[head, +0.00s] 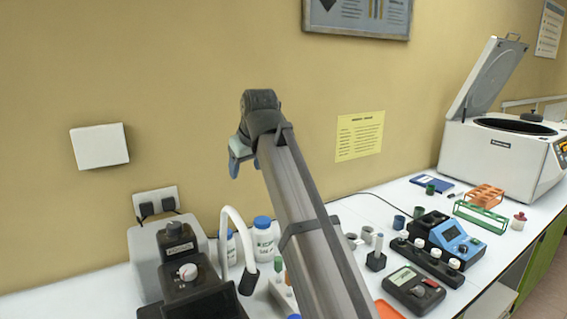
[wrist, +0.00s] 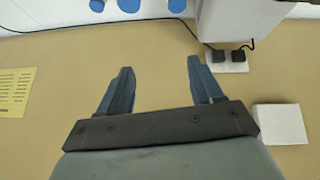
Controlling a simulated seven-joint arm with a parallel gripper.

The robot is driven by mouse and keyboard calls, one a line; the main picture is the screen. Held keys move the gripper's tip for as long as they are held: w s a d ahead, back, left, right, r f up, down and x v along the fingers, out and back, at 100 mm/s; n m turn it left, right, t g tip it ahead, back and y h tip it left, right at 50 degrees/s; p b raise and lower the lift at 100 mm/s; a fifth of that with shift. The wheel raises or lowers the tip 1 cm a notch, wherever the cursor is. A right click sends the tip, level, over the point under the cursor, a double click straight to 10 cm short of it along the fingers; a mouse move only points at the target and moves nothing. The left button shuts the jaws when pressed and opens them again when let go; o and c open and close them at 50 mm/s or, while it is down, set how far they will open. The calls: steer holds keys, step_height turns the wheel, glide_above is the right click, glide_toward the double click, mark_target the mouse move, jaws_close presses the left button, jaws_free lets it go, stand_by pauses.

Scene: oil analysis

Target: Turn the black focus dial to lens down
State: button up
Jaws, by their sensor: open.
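A black device with a grey housing (head: 150,250) stands at the lower left in the head view. It has a dark knob-like top (head: 174,230) and a pale round dial (head: 187,272) on its front. I cannot tell for certain which part is the black focus dial, and no lens can be made out. My gripper (head: 242,158) is raised high in front of the wall, well above and to the right of the device. In the wrist view my gripper (wrist: 160,64) has its two blue fingers apart, with nothing between them.
A white bent-neck tube (head: 238,235) rises beside the device, near blue-capped bottles (head: 263,243). Small instruments, including a dark meter (head: 412,288), and a white centrifuge (head: 490,155) stand to the right. A white wall box (head: 100,146) and sockets (head: 157,203) are on the wall.

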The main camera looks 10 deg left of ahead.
steer(key=w+d+f+m+t+h, duration=0.1)
steer(key=w+d+m+t, duration=0.1)
steer(key=w+d, duration=0.5)
steer(key=shift+w+d+f, duration=0.25)
steer(key=shift+w+f, duration=0.1)
steer(key=shift+w, duration=0.9)
steer(key=shift+a, duration=0.1)
step_height(320, 180, up, 8)
steer(key=n+g+y, duration=0.2)
steer(key=n+y, duration=0.1)
steer(key=n, duration=0.1)
glide_above(174, 224)
steer(key=w+d, duration=0.2)
steer(key=w, duration=0.3)
steer(key=s+d+f+n+g+h, duration=0.2)
steer(key=s+d+f+g, duration=0.15)
steer(key=s, duration=0.35)
steer(key=x, duration=1.3)
steer(key=shift+s+a, duration=0.1)
steer(key=shift+a, duration=0.05)
steer(key=shift+c, duration=0.2)
